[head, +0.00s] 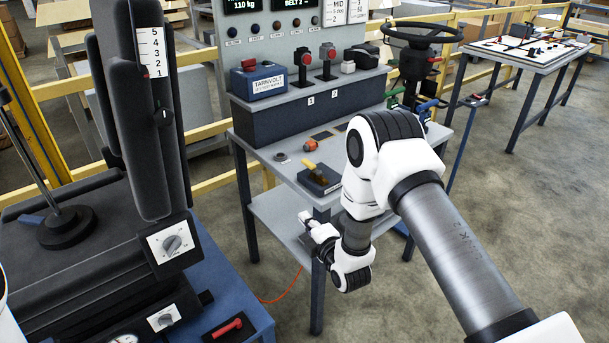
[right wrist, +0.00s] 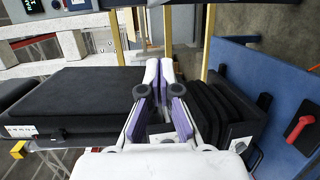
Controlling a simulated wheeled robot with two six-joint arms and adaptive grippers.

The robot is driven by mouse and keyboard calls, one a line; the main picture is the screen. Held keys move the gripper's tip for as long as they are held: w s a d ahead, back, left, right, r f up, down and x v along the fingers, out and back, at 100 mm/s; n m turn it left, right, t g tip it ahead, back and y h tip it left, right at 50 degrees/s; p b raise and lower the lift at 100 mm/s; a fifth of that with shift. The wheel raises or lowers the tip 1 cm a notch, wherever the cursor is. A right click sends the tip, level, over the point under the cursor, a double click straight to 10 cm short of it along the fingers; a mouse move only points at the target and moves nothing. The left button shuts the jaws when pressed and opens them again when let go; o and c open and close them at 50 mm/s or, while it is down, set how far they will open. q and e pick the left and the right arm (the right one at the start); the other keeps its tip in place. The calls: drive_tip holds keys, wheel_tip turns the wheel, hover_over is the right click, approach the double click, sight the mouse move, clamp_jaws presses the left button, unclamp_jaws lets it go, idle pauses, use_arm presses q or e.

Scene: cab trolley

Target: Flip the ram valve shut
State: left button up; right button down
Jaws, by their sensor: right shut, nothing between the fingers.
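A red lever (head: 228,328) lies on a small black plate on the blue surface at the bottom of the head view. It also shows at the right of the right wrist view (right wrist: 298,129). No label tells me whether this is the ram valve. A yellow lever (head: 316,170) sits on a dark box (head: 319,182) on the grey trolley. My right gripper (head: 306,220) is shut and empty by the trolley's front edge, apart from both levers. Its purple-padded fingers (right wrist: 158,72) meet in the right wrist view. My left gripper is out of view.
A black machine with a number scale (head: 154,52) stands at the left, with a grey dial (head: 172,244). The trolley (head: 270,206) carries a control panel, a TARNVOLT box (head: 258,84) and a steering wheel (head: 417,34). A table (head: 525,62) stands back right. Open floor lies at right.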

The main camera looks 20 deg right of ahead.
sight(305, 179)
drive_tip(key=w+d+r+t, duration=0.1)
drive_tip(key=w+d+r, duration=0.1)
drive_tip(key=r, duration=0.3)
drive_tip(key=shift+w+b, duration=0.3)
drive_tip(key=shift+w, duration=0.25)
drive_tip(key=shift+f, duration=0.1)
drive_tip(key=shift+m+h, duration=0.3)
drive_tip(key=w+d, duration=0.1)
drive_tip(key=w, duration=0.2)
drive_tip(key=w+d+p, duration=0.1)
drive_tip(key=w, duration=0.6)
drive_tip(key=shift+w+d, duration=0.35)
drive_tip(key=shift+d, duration=0.65)
drive_tip(key=shift+w, duration=0.1)
drive_tip(key=shift+a, duration=0.1)
